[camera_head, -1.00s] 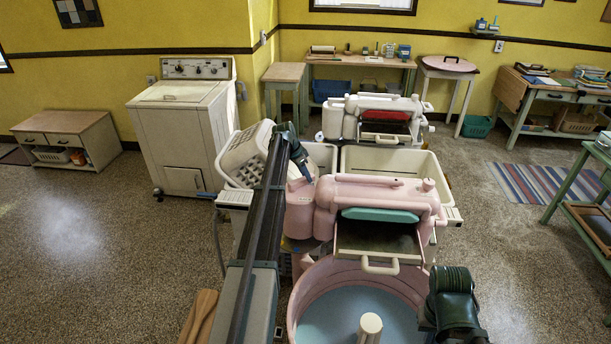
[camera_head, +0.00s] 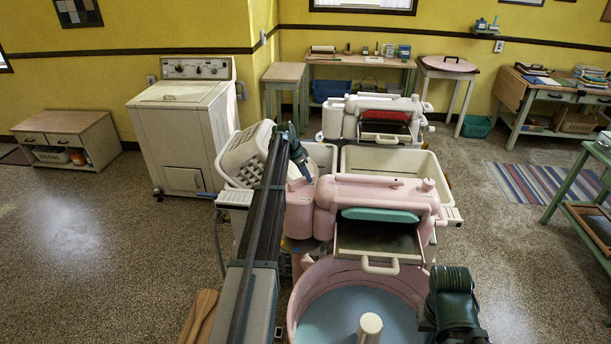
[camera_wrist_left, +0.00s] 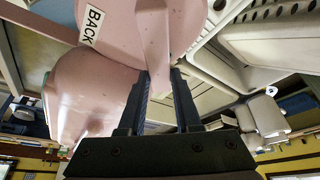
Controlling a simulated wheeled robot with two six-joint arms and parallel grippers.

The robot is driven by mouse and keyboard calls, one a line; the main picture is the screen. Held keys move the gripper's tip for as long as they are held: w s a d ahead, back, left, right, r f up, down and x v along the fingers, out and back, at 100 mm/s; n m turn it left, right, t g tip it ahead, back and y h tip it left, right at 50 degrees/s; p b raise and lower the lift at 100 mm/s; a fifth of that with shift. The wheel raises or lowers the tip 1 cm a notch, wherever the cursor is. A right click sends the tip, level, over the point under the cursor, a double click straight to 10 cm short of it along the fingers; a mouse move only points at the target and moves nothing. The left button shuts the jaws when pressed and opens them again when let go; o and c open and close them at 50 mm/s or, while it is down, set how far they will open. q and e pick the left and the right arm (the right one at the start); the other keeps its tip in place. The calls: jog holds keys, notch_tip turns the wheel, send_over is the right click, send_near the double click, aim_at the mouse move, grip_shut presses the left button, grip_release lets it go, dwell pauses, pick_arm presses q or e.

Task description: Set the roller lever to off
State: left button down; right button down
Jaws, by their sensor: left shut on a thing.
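The pink wringer head (camera_head: 375,192) stands over a pink tub (camera_head: 318,284) in the head view. My left arm reaches in from the left, and my left gripper (camera_head: 306,172) is at the left end of the wringer, beside its pink housing (camera_head: 299,205). In the left wrist view, my left gripper (camera_wrist_left: 160,82) has one finger on each side of a pink lever (camera_wrist_left: 153,42) and is shut on it. A white label reading "BACK" (camera_wrist_left: 92,26) is on the pink housing left of the lever. No "off" label shows. My right gripper is out of view.
A second, white wringer (camera_head: 372,115) and cream rinse tubs (camera_head: 432,168) stand behind the pink wringer. A white laundry basket (camera_head: 247,152) is close by my left arm. Wooden paddles (camera_head: 200,318) lie at the lower left. Open floor lies left and right.

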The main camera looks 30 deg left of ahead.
pick_arm(q)
jog(key=shift+d, duration=0.1)
jog(key=m, duration=0.2)
jog(key=s+d+m+h, duration=0.1)
jog(key=shift+d+m+g, duration=0.15)
jog(key=shift+m+g, duration=0.25)
jog(key=shift+s+d+m+g+h, duration=0.3)
jog(key=shift+s+m, duration=0.2)
jog(key=shift+m, duration=0.5)
jog(key=shift+s+d+m+g+h, duration=0.25)
jog(key=shift+s+m, duration=0.2)
jog(key=shift+m, duration=0.55)
jog(key=c, duration=0.6)
grip_release()
jog(key=shift+r, duration=0.1)
